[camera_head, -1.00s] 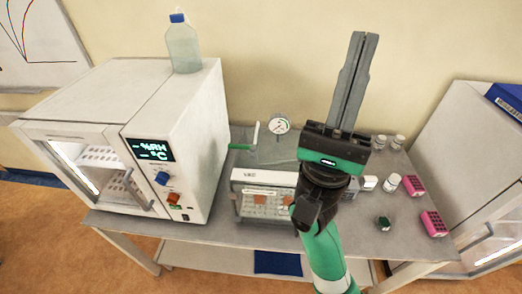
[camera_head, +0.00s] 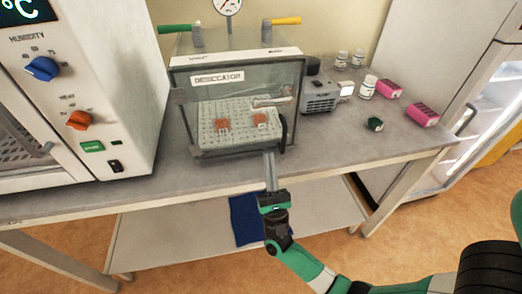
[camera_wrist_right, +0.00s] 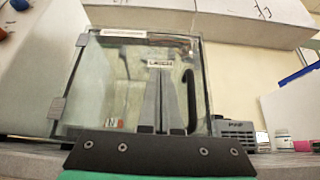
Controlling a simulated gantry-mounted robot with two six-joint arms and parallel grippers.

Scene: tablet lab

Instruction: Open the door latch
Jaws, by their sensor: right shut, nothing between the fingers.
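The desiccator (camera_head: 235,57) stands on the bench in the head view, its clear front door closed. A pale lever latch (camera_head: 270,102) lies roughly level across the door's right part. A black upright handle (camera_head: 283,132) is at the door's right edge; it also shows in the right wrist view (camera_wrist_right: 190,100). My right gripper (camera_head: 268,155) is shut and empty, in front of the lower right of the door, pointing at it. In the right wrist view its fingers (camera_wrist_right: 160,72) overlap the glass left of the black handle; contact cannot be told. My left gripper is out of view.
A humidity chamber (camera_head: 110,75) stands close on the left. A small grey pump (camera_head: 320,102), white-capped bottles (camera_head: 367,87), pink racks (camera_head: 389,89) and a small green item (camera_head: 375,124) are on the right. The bench front (camera_head: 345,150) is clear. A gauge (camera_head: 228,4) is above the desiccator.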

